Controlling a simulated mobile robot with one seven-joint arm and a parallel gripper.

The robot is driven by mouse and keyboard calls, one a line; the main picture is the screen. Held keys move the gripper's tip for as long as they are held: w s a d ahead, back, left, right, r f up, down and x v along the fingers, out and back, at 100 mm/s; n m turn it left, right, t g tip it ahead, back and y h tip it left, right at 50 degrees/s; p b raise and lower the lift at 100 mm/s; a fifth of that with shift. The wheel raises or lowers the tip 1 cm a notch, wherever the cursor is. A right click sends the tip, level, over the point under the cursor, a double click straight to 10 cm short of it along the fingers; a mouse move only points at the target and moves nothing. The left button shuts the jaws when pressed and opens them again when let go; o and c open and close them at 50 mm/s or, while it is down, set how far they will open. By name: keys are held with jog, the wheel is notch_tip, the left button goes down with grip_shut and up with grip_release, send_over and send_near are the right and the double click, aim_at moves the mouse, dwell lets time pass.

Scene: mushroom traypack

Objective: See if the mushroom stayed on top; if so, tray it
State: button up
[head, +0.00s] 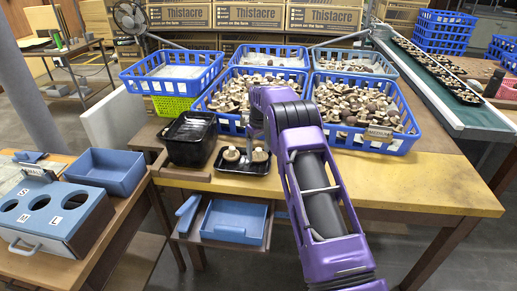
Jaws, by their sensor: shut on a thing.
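My gripper (250,146) points down over a small black tray (243,168) on the yellow-edged table. It is small in view and partly covered by my purple arm. It is shut on a mushroom, which I cannot clearly make out between the fingers. One pale mushroom (231,154) sits in the tray's left part. Another mushroom (260,155) shows at the tray's right, close to the fingertips. A sizing box (55,212) with round holes marked S, M and L stands on the left bench; no mushroom shows on top of its holes.
A stack of black trays (190,137) stands left of the small tray. Blue crates (375,148) of mushrooms fill the table behind. A blue bin (105,172) sits beyond the sizing box; a blue drawer (234,222) hangs below the table. A conveyor (470,118) runs at right. The table's right front is clear.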

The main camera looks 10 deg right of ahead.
jog(key=shift+f, duration=0.1)
dwell(0.3)
jog(key=o, duration=0.7)
jog(key=r+p, duration=0.1)
jog(key=r, duration=0.4)
jog(key=s+r, duration=0.1)
jog(key=r, duration=0.5)
jog(key=r+p, duration=0.1)
jog(key=r, duration=0.5)
jog(key=shift+s+d+r+p, duration=0.15)
jog(key=shift+s+r+p, duration=0.05)
jog(key=shift+s+p, duration=0.15)
